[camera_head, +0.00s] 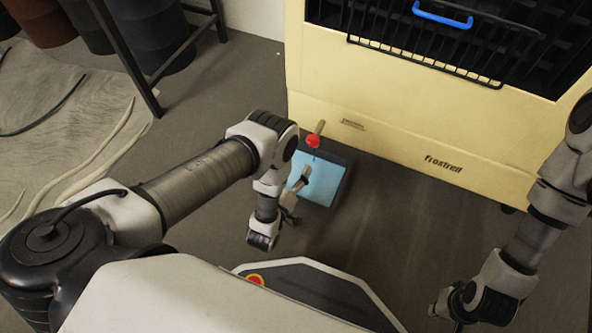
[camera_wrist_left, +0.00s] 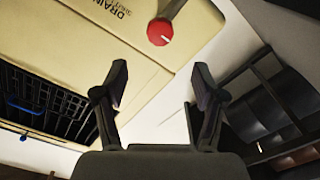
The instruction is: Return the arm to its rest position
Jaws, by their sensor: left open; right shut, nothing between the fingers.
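My left arm reaches in from the left in the head view. Its gripper (camera_head: 296,192) is open and empty, above the floor and partly in front of a dark tray with a pale blue surface. In the left wrist view the two fingers stand apart with nothing between the fingertips (camera_wrist_left: 160,82). My right gripper (camera_head: 440,306) is low at the right in the head view, shut and empty; its fingertips are small and partly hidden by the wrist.
The cream cabinet (camera_head: 400,150) has a red knob (camera_head: 313,141) low on its front; the knob (camera_wrist_left: 160,32) also shows in the wrist view, near a DRAIN label. A wire rack (camera_head: 430,62) carries a blue piece (camera_head: 442,14). The tray (camera_head: 343,190) lies below the knob. Dark bins stand upper left.

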